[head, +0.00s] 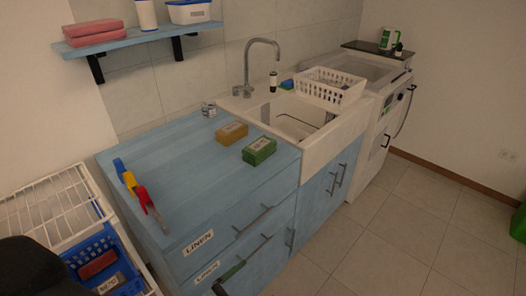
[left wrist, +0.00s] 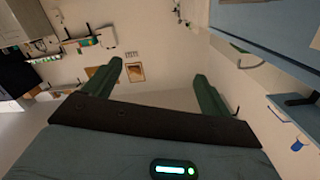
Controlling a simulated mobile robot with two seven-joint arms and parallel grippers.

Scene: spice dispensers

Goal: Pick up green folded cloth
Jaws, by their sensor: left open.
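A green block-shaped bundle with a dark label (head: 259,151), which looks like the green folded cloth, lies on the blue countertop (head: 180,155) near its front right edge, beside the sink. My left gripper (left wrist: 158,71) shows in the left wrist view, its two green fingers wide apart with nothing between them. The green cloth cannot be made out in that view. In the head view I cannot make out the left gripper for sure.
An orange bundle (head: 232,133) lies just behind the green one. A white sink (head: 330,136) with a tap (head: 252,62) and a white basket (head: 332,86) adjoin. Clamp-like coloured tools (head: 137,188) lie at the counter's left. A blue shelf (head: 135,41) hangs above.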

